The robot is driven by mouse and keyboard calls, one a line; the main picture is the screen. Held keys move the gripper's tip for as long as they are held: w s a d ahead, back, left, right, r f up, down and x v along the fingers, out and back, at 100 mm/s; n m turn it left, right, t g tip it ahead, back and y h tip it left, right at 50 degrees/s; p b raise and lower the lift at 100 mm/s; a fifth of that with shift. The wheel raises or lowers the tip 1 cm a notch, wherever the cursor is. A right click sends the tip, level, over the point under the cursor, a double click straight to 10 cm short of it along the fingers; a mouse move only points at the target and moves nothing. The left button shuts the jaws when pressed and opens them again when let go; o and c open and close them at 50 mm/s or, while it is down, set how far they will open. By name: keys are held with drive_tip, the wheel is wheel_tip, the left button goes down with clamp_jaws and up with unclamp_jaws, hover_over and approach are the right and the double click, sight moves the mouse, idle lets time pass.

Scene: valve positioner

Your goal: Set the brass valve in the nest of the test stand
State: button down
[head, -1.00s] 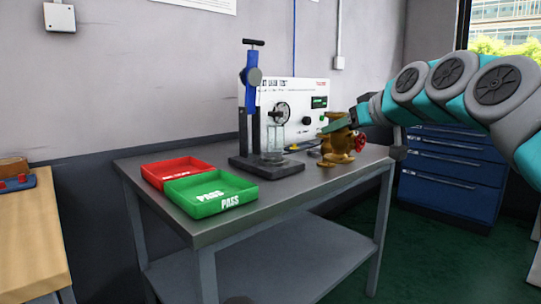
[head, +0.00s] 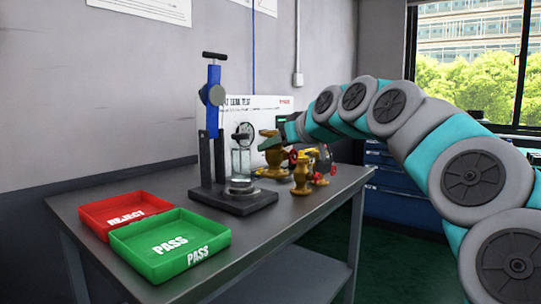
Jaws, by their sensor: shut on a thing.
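The brass valve (head: 273,158) is in my gripper (head: 279,135), just right of the test stand. It looks upright; I cannot tell whether its foot touches the table. The fingers are small here and partly hidden by the valve and my arm. The test stand has a black base (head: 250,206), a dark column and a blue press (head: 213,88) with a black handle. The nest (head: 240,187) is the low round seat on the base, below a clear cylinder (head: 241,162). No valve shows in it.
More brass valves with red handwheels (head: 301,174) stand on the grey table (head: 215,276) right of the stand, near my gripper. A red REJECT tray (head: 92,208) and a green PASS tray (head: 216,229) lie at front left. A white leak-test panel (head: 267,103) stands behind.

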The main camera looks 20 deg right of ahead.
drive_tip(key=shift+s+a+r+p+x, duration=0.15)
drive_tip(key=shift+a+x, duration=0.3)
drive_tip(key=shift+x, duration=1.7)
drive_tip(key=shift+s+a+r+p+x, duration=0.15)
drive_tip(key=shift+a+x, duration=0.25)
drive_tip(key=shift+x, duration=1.75)
drive_tip(key=shift+a+p+x, duration=0.15)
drive_tip(key=shift+a+x, duration=0.3)
drive_tip(key=shift+x, duration=1.7)
drive_tip(key=shift+f, duration=0.2)
drive_tip(key=shift+c, duration=1.3)
unclamp_jaws()
drive_tip(key=shift+s+r, duration=0.1)
drive_tip(key=shift+s+d+r, duration=0.1)
drive_tip(key=shift+s+r, duration=0.05)
drive_tip(key=shift+s, duration=0.1)
wheel_tip(320, 180, up, 4)
hover_over(263, 173)
drive_tip(key=shift+w+r+b, duration=0.1)
drive_tip(key=shift+b, duration=0.25)
